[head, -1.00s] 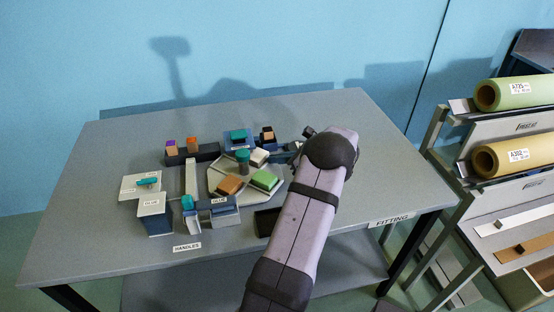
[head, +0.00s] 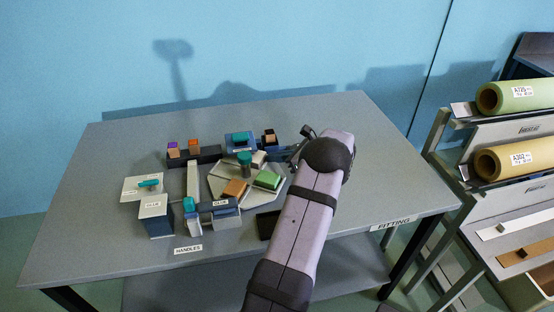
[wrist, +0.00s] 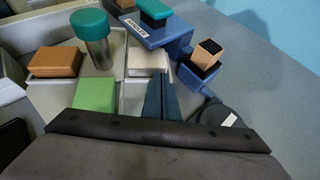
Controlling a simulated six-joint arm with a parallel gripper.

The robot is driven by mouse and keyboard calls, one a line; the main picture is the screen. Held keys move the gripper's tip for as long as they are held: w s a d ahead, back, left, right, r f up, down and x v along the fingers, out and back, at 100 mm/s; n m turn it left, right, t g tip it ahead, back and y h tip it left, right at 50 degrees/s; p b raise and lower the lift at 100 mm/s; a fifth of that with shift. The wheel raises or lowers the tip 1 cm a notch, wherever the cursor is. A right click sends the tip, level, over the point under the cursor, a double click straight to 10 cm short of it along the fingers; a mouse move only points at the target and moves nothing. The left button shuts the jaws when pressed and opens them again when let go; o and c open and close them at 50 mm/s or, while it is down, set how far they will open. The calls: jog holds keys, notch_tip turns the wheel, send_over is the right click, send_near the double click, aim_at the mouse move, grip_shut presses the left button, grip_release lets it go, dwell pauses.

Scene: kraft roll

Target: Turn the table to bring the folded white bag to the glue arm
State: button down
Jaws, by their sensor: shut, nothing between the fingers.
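The turntable is a grey, many-sided plate (head: 222,188) with low dividers and a teal-capped post (head: 244,158) at its middle. The folded white bag (head: 258,159) is a small pale block on its far right part; in the wrist view it (wrist: 148,62) lies beside the post. My gripper (wrist: 160,82) is shut and empty, its tips low over the plate at the near edge of the white bag; whether they touch it or a divider I cannot tell. A blue unit (head: 222,209) with a label that seems to read GLUE stands at the plate's near left.
A brown block (head: 235,189) and a green block (head: 268,181) also sit on the turntable. A blue unit with a teal top (head: 240,139) and a blue-black unit with a tan block (head: 269,137) stand behind it. A black pad (head: 267,224) lies in front.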

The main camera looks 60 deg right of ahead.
jog(key=shift+w+d, duration=0.25)
jog(key=shift+w, duration=0.45)
jog(key=shift+w+d, duration=0.2)
jog(key=shift+w, duration=1.95)
